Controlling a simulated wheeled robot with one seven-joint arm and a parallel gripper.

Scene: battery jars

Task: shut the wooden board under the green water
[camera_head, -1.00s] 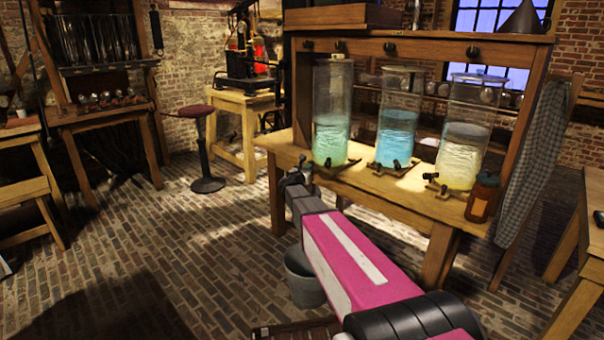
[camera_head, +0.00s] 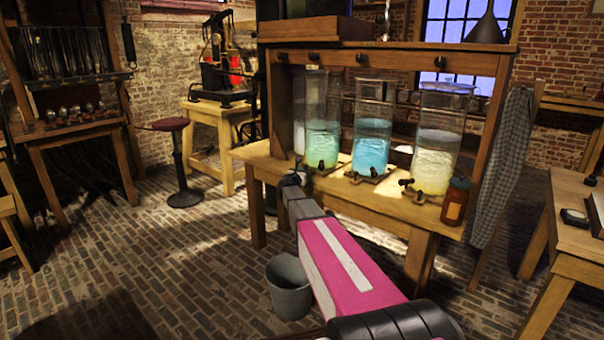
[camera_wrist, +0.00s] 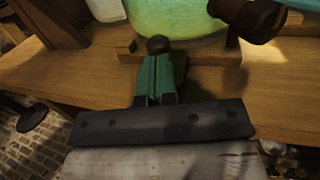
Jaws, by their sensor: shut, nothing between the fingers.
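The jar with green water (camera_head: 323,140) stands at the left of the row on the wooden table. A low wooden board (camera_head: 326,168) lies under it, partly hidden by my arm. My gripper (camera_wrist: 158,60) is shut and empty. In the wrist view the board (camera_wrist: 125,50) shows below the green jar (camera_wrist: 175,22). A dark round knob (camera_wrist: 158,44) is right at my fingertips; I cannot tell whether they touch it. A dark tap (camera_wrist: 245,18) sticks out to the right of the fingers.
A blue-water jar (camera_head: 371,145) and a pale yellow one (camera_head: 436,160) stand to the right. A brown bottle (camera_head: 455,202) is at the table's right front. A grey bucket (camera_head: 289,288) stands on the brick floor below my arm. Floor to the left is open.

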